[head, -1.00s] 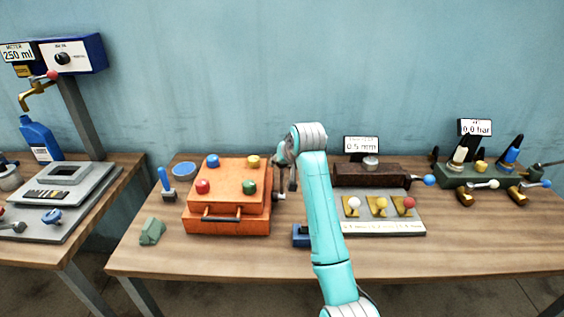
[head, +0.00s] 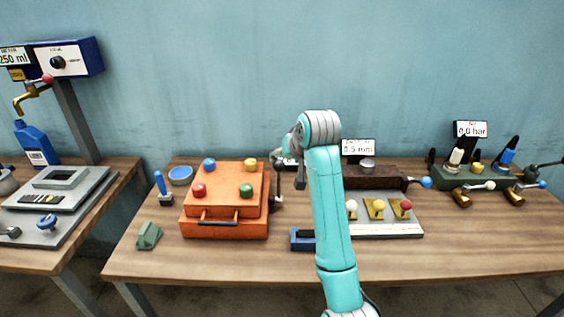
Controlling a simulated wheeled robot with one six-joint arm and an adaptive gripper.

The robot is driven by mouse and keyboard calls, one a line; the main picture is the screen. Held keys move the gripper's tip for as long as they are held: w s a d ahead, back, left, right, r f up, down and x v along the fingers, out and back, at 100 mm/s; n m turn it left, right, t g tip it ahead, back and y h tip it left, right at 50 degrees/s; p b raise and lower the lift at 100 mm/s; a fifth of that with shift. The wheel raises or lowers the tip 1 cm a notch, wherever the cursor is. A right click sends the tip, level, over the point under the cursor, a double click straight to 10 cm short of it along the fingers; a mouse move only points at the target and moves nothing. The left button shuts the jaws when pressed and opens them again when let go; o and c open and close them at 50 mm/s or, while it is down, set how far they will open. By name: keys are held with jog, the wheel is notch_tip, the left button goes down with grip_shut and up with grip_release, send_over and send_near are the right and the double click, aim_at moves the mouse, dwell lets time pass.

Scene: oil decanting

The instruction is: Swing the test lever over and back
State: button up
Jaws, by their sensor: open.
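Levers with ball ends stand at the right. A blue-ended lever (head: 425,182) sticks out from the dark brown gauge block (head: 372,177). A white-ended lever (head: 489,185) and a blue-ended lever (head: 541,184) are on the green unit (head: 465,178) under a "0.0 bar" display (head: 471,129). I cannot tell which is the test lever. My gripper (head: 298,178) is open, just right of the orange box and well left of these levers. My arm partly hides it, and its fingers are small and unclear.
The orange box (head: 222,215) with coloured knobs stands left of my gripper. A blue block (head: 302,240) and a pale plate (head: 390,231) with small coloured-ball levers lie in front. A green block (head: 149,235) is at the left. The front strip of the table (head: 220,262) is clear.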

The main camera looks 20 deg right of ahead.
jog(key=shift+v, duration=1.65)
